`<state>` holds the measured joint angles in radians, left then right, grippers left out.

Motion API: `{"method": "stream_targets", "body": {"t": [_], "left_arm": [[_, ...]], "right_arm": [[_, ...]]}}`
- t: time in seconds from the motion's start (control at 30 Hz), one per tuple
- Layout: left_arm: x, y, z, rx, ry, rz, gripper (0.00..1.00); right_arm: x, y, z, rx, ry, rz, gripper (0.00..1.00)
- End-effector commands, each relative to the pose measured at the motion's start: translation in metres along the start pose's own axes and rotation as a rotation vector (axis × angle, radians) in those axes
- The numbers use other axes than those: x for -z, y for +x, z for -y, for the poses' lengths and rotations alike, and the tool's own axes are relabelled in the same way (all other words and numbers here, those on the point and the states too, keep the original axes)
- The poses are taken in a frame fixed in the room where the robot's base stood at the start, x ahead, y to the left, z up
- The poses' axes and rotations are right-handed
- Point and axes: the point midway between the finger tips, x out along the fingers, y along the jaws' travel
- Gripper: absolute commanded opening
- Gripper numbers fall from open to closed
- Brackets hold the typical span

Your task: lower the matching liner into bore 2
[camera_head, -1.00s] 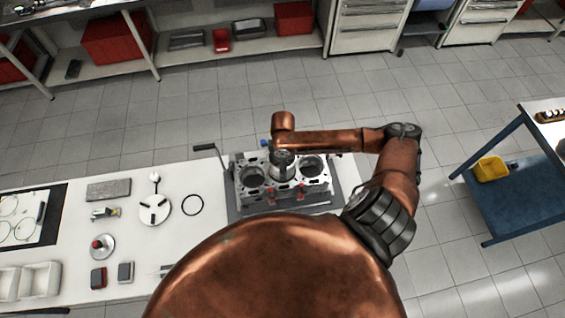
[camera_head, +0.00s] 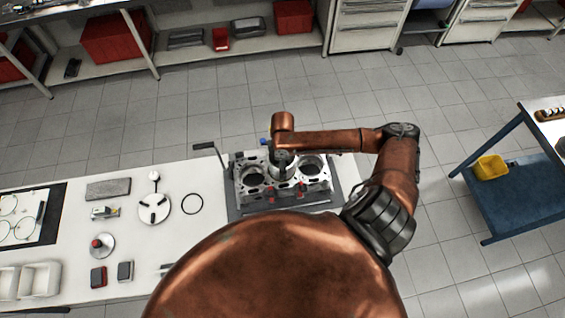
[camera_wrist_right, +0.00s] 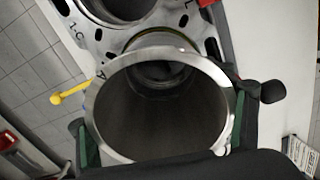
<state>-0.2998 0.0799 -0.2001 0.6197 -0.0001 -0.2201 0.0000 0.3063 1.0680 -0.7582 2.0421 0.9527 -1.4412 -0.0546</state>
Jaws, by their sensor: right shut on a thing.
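The engine block (camera_head: 312,188) stands on a dark mat on the white bench, with its bores facing up. My right gripper (camera_head: 282,158) is over the middle bore in the head view. In the right wrist view my right gripper (camera_wrist_right: 160,135) is shut on a metal cylinder liner (camera_wrist_right: 212,82), a finger on each side. The liner's open rim faces the camera and a bore shows through it, roughly lined up. How deep the liner sits cannot be told. An open bore (camera_head: 253,177) is to the left and another (camera_head: 311,166) to the right. My left gripper is not in view.
A crank handle (camera_head: 204,146) sticks out at the block's left. Red clamps (camera_head: 270,193) are at its front. A black ring (camera_head: 192,204), a round plate (camera_head: 154,209) and small tools lie on the bench to the left. A yellow-handled part (camera_wrist_right: 70,95) is close to the liner.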

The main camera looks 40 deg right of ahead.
Motion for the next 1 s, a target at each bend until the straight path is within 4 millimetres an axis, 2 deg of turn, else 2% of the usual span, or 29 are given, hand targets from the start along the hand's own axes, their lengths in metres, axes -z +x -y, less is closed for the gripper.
{"method": "stream_targets", "body": {"t": [0.33, 1.0], "left_arm": [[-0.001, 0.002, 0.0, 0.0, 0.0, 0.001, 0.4], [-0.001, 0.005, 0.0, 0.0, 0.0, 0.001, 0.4]], "right_arm": [[0.001, 0.009, 0.0, -0.001, -0.001, -0.001, 0.19], [0.0, 0.016, 0.0, 0.0, -0.001, 0.0, 0.19]]}}
